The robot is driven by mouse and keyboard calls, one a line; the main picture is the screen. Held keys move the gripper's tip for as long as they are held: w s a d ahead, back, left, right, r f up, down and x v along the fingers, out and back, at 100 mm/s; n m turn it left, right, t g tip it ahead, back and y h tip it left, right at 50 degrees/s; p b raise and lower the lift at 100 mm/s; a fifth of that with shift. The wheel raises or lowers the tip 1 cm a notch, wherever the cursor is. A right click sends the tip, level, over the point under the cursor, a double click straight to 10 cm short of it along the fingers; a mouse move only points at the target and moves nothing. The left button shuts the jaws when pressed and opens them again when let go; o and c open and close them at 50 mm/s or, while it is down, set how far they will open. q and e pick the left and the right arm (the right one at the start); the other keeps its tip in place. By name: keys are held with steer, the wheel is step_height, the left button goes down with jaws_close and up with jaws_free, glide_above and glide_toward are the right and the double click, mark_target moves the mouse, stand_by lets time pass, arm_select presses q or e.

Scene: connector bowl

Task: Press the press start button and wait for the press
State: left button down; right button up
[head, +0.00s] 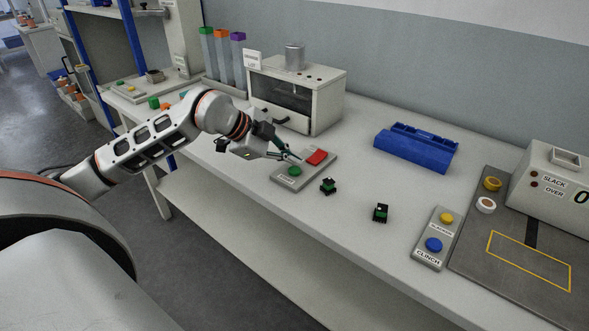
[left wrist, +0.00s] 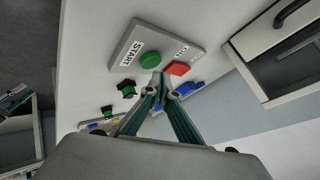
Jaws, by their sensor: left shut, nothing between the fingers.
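A grey button panel (head: 288,183) lies on the bench, with a green button (head: 294,171) and a red button (head: 317,157). In the left wrist view, the green button (left wrist: 150,60) is beside a START label (left wrist: 131,53), and the red button (left wrist: 178,68) is to its right. My left gripper (head: 292,157) is shut and empty, its fingertips at the panel between the two buttons. In the left wrist view the fingertips (left wrist: 162,88) appear just below the green button; I cannot tell whether they touch anything. My right gripper is not in view.
A white machine (head: 318,106) with a dark window stands behind the panel. Two small black-and-green parts (head: 328,186) (head: 381,213) lie to its right. A blue tray (head: 415,147) is farther back, and a blue-and-yellow button panel (head: 437,237) stands at right.

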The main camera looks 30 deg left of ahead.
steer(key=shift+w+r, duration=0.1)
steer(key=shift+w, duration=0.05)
arm_select(q)
steer(key=shift+f, duration=0.45)
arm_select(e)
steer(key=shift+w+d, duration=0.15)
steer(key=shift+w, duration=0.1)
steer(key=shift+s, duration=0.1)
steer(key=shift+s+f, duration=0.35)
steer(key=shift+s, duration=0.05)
